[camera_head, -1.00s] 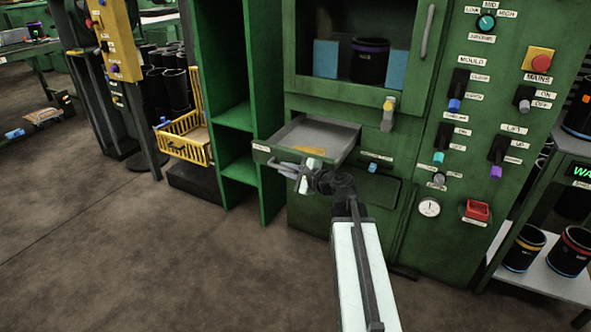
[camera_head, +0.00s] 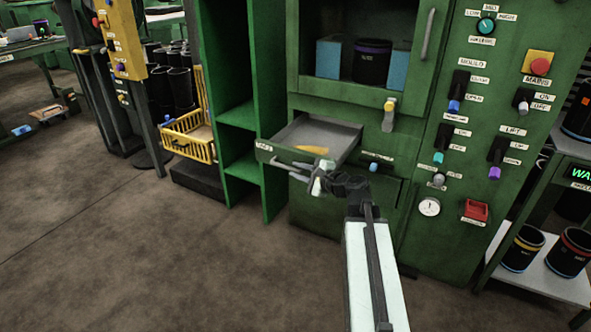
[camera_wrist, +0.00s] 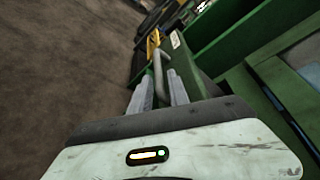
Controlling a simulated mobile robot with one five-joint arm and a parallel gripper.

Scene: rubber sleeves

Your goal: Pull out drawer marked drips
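A shallow grey drawer (camera_head: 338,133) stands well out of the green machine. The small label (camera_head: 263,147) at the left of its front is too small to read surely. A yellow-orange thing (camera_head: 312,150) lies inside. My gripper (camera_head: 301,172) is at the drawer's front, by its bar handle. In the wrist view the grey handle (camera_wrist: 160,72) runs between my two pale fingers (camera_wrist: 160,90), which look spread apart with the bar between them. Whether either finger touches it is unclear.
A lower closed panel (camera_head: 372,191) sits under the drawer. A green shelf unit (camera_head: 236,116) stands close to its left, with a yellow basket (camera_head: 190,140) beyond. Controls, including a red button (camera_head: 540,67), cover the machine at right. The floor (camera_head: 150,260) in front is clear.

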